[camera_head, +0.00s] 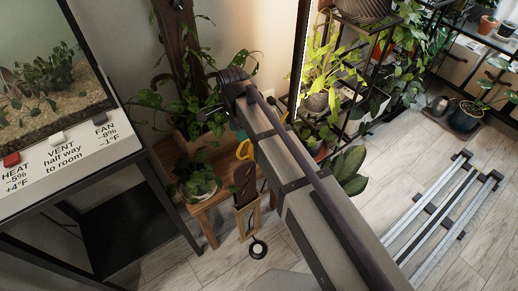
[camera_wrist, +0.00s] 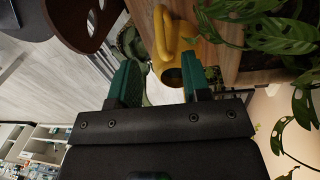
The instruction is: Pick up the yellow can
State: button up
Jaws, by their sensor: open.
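The yellow can (camera_head: 244,150) is partly hidden behind my arm in the head view, where a curved yellow piece of it shows above the wooden bench (camera_head: 205,208). In the wrist view the yellow can (camera_wrist: 171,42) is just beyond my fingertips, with a rounded handle and a dark opening near the right finger. My gripper (camera_wrist: 159,62) has its two green fingers spread apart with nothing held between them. The right finger overlaps the can's edge in the picture; I cannot tell whether they touch. The fingers are not clear in the head view.
Leafy plants (camera_wrist: 285,40) hang close to the right of the can. A potted plant (camera_head: 198,185) stands on the bench. A dark brown panel (camera_head: 245,184) is beside it. A glass terrarium (camera_head: 50,85) stands at left, and a plant shelf (camera_head: 345,95) behind my arm.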

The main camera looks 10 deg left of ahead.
aim_at(241, 145)
jog(key=f+b, duration=0.3)
jog(key=f, duration=0.1)
jog(key=f+b, duration=0.3)
jog(key=shift+s+d+f, duration=0.2)
jog(key=shift+f, duration=0.15)
jog(key=shift+r, duration=0.2)
grip_shut()
dwell(0.8)
